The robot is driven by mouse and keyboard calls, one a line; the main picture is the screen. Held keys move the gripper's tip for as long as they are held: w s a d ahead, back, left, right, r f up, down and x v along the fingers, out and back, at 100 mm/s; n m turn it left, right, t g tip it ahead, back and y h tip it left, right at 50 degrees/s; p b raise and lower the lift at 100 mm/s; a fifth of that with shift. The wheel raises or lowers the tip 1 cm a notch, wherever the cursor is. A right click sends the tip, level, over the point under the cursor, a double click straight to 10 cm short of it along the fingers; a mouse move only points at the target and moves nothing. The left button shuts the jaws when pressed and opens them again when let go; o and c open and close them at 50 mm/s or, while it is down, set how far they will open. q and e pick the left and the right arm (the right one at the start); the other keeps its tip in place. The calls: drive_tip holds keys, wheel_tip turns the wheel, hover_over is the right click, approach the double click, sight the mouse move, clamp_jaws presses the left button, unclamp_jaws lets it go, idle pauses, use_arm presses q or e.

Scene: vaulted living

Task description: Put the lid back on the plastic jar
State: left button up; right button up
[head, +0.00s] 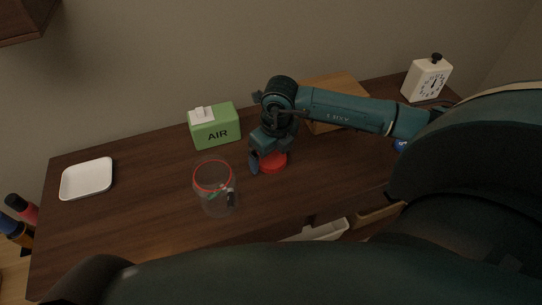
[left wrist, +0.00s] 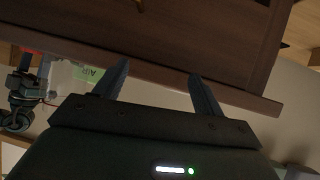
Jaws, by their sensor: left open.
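The clear plastic jar (head: 208,201) stands upright and open on the dark wooden desk, with a red ring at its rim and a few small items inside. It also shows at the left of the left wrist view (left wrist: 62,80). The red lid (head: 274,162) lies on the desk, right of the jar. My right gripper (head: 266,165) is down at the lid, one finger by its left side. The other finger is hidden, so its grip is unclear. My left gripper (left wrist: 160,72) is open and empty in the left wrist view, away from the jar.
A green AIR box (head: 214,130) stands behind the jar. A white dish (head: 87,179) lies at the desk's left. The desk (head: 140,215) is clear between dish and jar.

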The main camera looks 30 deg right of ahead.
drive_tip(key=c, duration=1)
wheel_tip(320, 180, up, 10)
drive_tip(key=shift+r, duration=0.1)
